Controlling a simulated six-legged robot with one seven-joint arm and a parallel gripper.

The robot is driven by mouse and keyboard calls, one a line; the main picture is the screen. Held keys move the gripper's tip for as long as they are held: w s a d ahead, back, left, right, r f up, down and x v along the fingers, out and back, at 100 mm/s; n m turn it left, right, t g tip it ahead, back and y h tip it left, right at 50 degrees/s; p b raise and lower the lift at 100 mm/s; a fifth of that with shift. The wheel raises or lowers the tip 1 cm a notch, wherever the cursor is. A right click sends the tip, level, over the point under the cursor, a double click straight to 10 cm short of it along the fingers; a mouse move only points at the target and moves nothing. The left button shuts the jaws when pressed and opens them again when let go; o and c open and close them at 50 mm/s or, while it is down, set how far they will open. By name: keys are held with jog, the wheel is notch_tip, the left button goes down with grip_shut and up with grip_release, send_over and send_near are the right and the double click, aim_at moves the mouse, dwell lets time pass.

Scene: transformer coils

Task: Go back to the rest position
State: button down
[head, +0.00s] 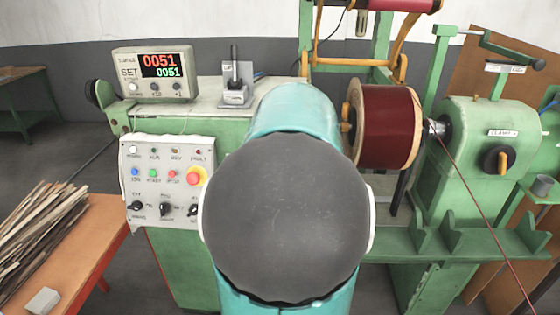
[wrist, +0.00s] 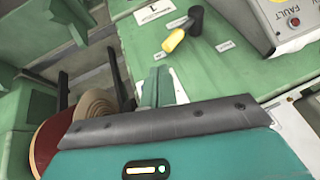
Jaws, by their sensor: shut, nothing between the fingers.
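My gripper (wrist: 156,87) shows in the wrist view beyond the dark edge of my teal wrist. Its two narrow green-grey fingers are together, with nothing between them. In the head view my own arm, a teal link with a large dark round cap, fills the middle and hides the gripper. The dark red coil (head: 385,125) sits on the winding machine (head: 470,150), to the right of my arm in the head view. In the wrist view the coil (wrist: 48,145) is at the lower left, partly hidden by my wrist, and apart from the fingers.
A control panel (head: 165,180) and a counter display (head: 153,75) reading 0051 are left of my arm. A yellow-handled lever (wrist: 174,41) is beyond the fingers. A red wire (head: 480,205) runs down at right. An orange table (head: 70,250) with thin strips stands at left.

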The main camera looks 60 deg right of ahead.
jog(key=shift+s, duration=0.1)
dwell(0.6)
jog(key=w+a+n+t+y, duration=0.1)
jog(key=w+a+n+y, duration=0.3)
jog(key=a, duration=0.7)
jog(key=w+a+n+t+h, duration=0.15)
jog(key=w+a, duration=0.35)
jog(key=a, duration=0.7)
jog(key=s+a+f+n+y, duration=0.1)
jog(key=s+a+n, duration=0.2)
jog(key=a, duration=0.9)
jog(key=s+a+f+n+g, duration=0.1)
jog(key=s+a+n, duration=0.3)
jog(key=a, duration=0.8)
jog(key=shift+f+n+y, duration=0.35)
jog(key=shift+n, duration=0.5)
jog(key=shift+g, duration=0.25)
